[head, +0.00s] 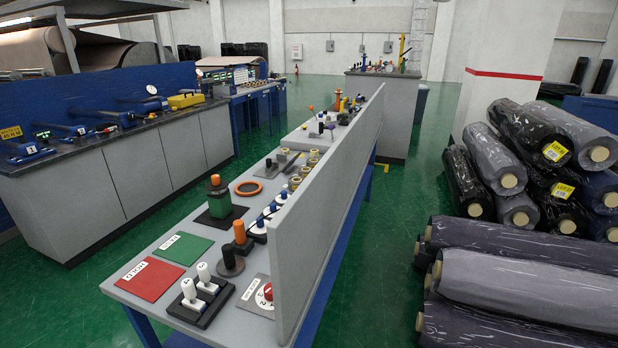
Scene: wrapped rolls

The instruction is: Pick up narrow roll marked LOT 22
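Wrapped rolls are stacked at the right of the head view. Yellow labels show on a black roll (530,132), on another black roll below it (568,212) and on a dark roll at the right edge (598,186). The print on these labels is too small to read, so I cannot tell which roll is LOT 22. Grey rolls (495,153) lie among them, with pale core ends showing. Long wrapped rolls, including a light grey one (530,283), lie in front of the stack. Neither of my grippers is in view.
A long grey bench (225,268) with a low divider (335,200) holds a red mat (150,279), a green mat (184,248) and several small tools. Grey cabinets (130,172) stand at the left. Green floor (392,250) is clear between bench and rolls.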

